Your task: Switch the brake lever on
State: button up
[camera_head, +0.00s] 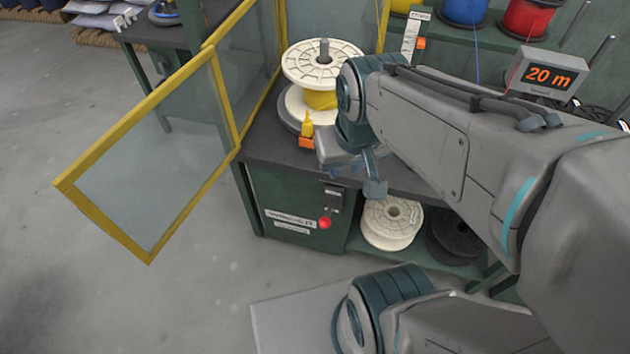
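A small red ball knob (324,222), which looks like the brake lever's end, sits on the front panel of the dark green cabinet (285,207). Small white labels are beside and above it; their text is too small to read. My gripper (354,180) hangs in front of the worktop's front edge, above and to the right of the knob, apart from it. One teal finger shows clearly, and what seems to be the other shows to its left with a gap between. Nothing is seen held. The lever's shaft and its exact setting cannot be made out.
A cream spool (322,62) stands on the worktop, with a yellow-orange device (306,130) in front. A yellow-framed clear guard (150,160) swings out at left. Spools lie on the lower shelf (450,258). Floor left of the cabinet is clear.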

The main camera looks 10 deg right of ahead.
jog(key=shift+f, duration=0.25)
grip_shut()
jog(key=w+d+f+m+g+y+b, duration=0.1)
jog(key=w+d+f+m+b, duration=0.1)
jog(key=f+b, duration=0.4)
jog(key=w+d+f+m+g+y+b, duration=0.1)
jog(key=w+d+f+m+y+b, duration=0.1)
jog(key=w+f+b, duration=0.4)
jog(key=w+d+f+m+g+y+b, duration=0.1)
jog(key=w+d+f+b, duration=0.3)
jog(key=f, duration=0.9)
jog(key=shift+d+m+y+b, duration=0.35)
jog(key=shift+m+b, duration=0.35)
jog(key=shift+b, duration=0.3)
jog(key=shift+f, duration=0.1)
